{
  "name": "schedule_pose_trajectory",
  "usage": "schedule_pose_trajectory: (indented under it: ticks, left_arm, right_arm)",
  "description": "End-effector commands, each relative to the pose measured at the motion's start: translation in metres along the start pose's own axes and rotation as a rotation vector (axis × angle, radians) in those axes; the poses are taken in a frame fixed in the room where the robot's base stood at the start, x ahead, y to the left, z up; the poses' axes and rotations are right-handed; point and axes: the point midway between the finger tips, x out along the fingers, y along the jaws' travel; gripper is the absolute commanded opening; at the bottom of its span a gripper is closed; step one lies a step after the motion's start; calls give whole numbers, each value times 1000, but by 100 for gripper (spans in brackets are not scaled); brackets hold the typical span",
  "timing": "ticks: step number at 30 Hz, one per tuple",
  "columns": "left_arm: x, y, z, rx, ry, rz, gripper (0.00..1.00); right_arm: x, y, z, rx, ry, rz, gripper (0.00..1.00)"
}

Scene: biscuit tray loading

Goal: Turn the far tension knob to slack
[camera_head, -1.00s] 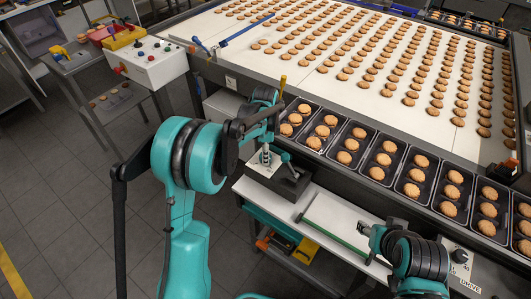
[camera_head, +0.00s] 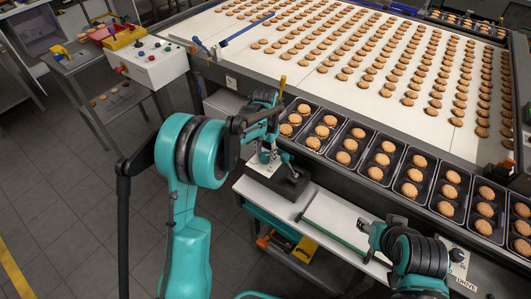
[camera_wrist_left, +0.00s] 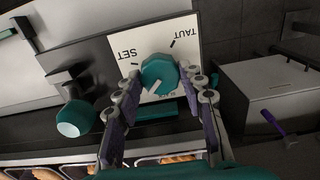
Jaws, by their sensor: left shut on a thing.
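The teal tension knob (camera_wrist_left: 160,74) sits on a white plate (camera_wrist_left: 112,48) lettered TAUT and SET, upside down in the left wrist view. My left gripper (camera_wrist_left: 166,82) is shut on the knob, one finger on each side. In the head view my left gripper (camera_head: 267,150) is over the small white plate (camera_head: 258,169) beside the belt, and hides the knob. My right gripper (camera_head: 372,232) is over the lower shelf; its fingers are too small to judge.
A teal-ended lever (camera_wrist_left: 76,117) stands close beside the plate. Black trays (camera_head: 352,143) of biscuits line the near edge of the white belt (camera_head: 250,75). A DRIVE panel (camera_head: 463,282) is beside my right arm. A control box (camera_head: 150,62) stands at the left.

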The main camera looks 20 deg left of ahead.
Motion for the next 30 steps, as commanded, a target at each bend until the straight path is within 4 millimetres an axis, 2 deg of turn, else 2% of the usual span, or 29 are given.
schedule_pose_trajectory:
  ticks: [18,30]
  left_arm:
    - [0,0,0,-558,0,0,11]
    - [0,0,0,-765,0,0,11]
  right_arm:
    - [-4,0,-3,0,0,0,47]
    - [-5,0,-4,0,0,0,47]
